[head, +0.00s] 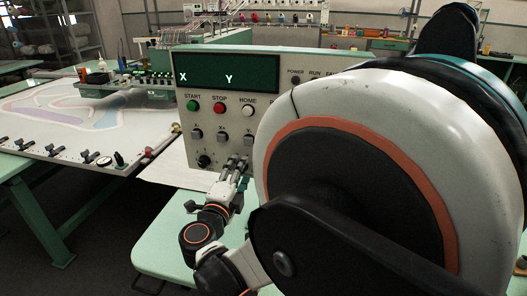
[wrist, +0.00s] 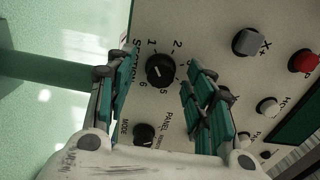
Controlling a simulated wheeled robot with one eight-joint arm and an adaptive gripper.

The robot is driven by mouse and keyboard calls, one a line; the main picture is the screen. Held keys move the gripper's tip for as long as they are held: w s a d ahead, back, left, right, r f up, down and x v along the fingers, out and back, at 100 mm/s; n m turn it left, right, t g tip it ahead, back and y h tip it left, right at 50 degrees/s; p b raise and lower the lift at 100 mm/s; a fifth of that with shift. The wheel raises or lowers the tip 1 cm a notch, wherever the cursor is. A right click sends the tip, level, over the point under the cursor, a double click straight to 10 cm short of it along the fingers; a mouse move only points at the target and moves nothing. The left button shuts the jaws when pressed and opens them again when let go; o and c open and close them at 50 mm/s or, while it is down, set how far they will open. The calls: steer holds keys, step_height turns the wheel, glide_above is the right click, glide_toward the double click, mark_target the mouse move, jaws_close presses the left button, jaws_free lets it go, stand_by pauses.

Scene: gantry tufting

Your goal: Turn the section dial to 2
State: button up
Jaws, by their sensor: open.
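The section dial (wrist: 160,69) is a round black knob on the pale control panel, ringed by printed numbers in the wrist view. The 1, 2, 5 and 6 can be read; the right-hand numbers are partly hidden by a finger. I cannot clearly tell which number the dial points to. It appears as the lower-left knob (head: 204,160) in the head view. My gripper (wrist: 160,64) is open, its green-padded fingers on either side of the dial, apart from it and nearer the camera. In the head view my gripper (head: 236,168) is in front of the panel's lower part.
The mode dial (wrist: 145,133) sits beside the section dial. The X+ button (wrist: 247,42) and red stop button (wrist: 303,62) are close by. The panel has a dark display (head: 228,74) on top. A tufting table (head: 60,125) stands left. My arm covers the right side.

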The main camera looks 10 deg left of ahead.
steer(key=shift+w, duration=0.3)
steer(key=c, duration=1.1)
steer(key=shift+m, duration=0.3)
steer(key=shift+m+b, duration=0.45)
steer(key=shift+m, duration=4.05)
